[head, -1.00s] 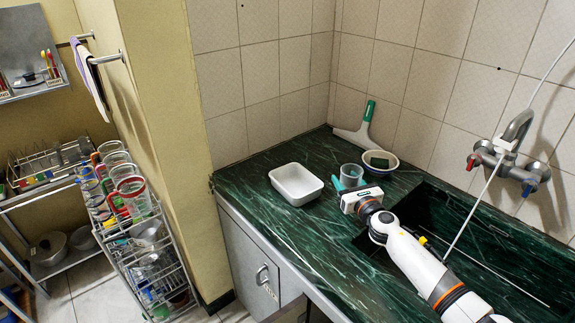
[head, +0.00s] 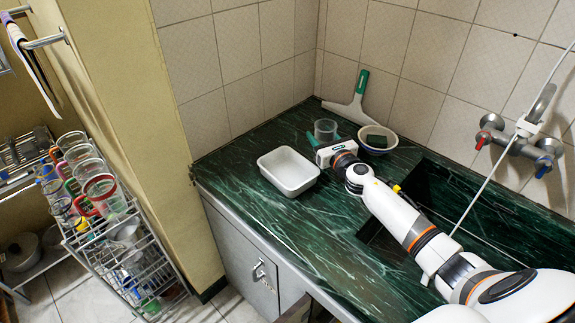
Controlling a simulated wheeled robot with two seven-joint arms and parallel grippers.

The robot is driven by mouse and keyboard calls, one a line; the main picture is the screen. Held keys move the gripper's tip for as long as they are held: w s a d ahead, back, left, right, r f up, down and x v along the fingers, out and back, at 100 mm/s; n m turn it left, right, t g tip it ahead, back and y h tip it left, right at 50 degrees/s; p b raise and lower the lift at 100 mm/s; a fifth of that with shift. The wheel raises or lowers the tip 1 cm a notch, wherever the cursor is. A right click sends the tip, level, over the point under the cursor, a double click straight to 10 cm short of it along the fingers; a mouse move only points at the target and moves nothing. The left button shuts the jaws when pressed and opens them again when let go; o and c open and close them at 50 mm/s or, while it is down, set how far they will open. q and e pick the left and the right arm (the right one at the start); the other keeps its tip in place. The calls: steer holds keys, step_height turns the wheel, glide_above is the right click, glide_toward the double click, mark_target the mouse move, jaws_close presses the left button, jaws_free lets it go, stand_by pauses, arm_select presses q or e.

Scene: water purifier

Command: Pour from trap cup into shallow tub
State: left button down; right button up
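The trap cup (head: 325,130) is a small translucent grey cup, upright, with its lower part partly hidden by my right gripper. My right gripper (head: 324,139) has its teal fingers at the sides of the cup, seems shut on it, and appears to hold it above the counter. The shallow tub (head: 289,191) is a white rectangular container, empty, on the green counter to the left of and nearer than the cup. My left gripper is not in view.
A white bowl (head: 391,150) with a dark green sponge (head: 377,141) stands right of the cup. The sink (head: 428,182) and tap (head: 530,135) are at right. The counter left of the tub is clear.

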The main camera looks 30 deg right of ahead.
mark_target(319, 134)
steer(key=shift+a+r+n+p, duration=0.25)
steer(key=shift+r+n+p, duration=0.05)
steer(key=shift+r+n, duration=0.25)
steer(key=shift+a+r+n+p, duration=0.2)
steer(key=shift+r+n+p, duration=0.05)
steer(key=shift+r+n, duration=0.25)
steer(key=shift+a+f, duration=0.1)
steer(key=shift+a, duration=0.05)
steer(key=shift+a+n+t, duration=0.3)
steer(key=shift+a+n, duration=0.1)
steer(key=shift+n, duration=0.55)
steer(key=shift+s+a+r+n+p, duration=0.1)
steer(key=shift+a+r+n+p, duration=0.2)
steer(key=shift+r, duration=0.2)
steer(key=shift+a+r+n+p, duration=0.1)
steer(key=shift+r+n+p, duration=0.05)
steer(key=shift+r+n, duration=0.3)
steer(key=shift+a+n, duration=0.55)
steer(key=shift+n, duration=0.4)
steer(key=shift+a+n+y+b, duration=0.1)
steer(key=shift+n+y+b, duration=0.2)
steer(key=shift+n+b, duration=0.45)
steer(key=shift+r+n+t+p, duration=0.3)
steer(key=shift+r+n+p, duration=0.3)
steer(key=shift+n, duration=0.55)
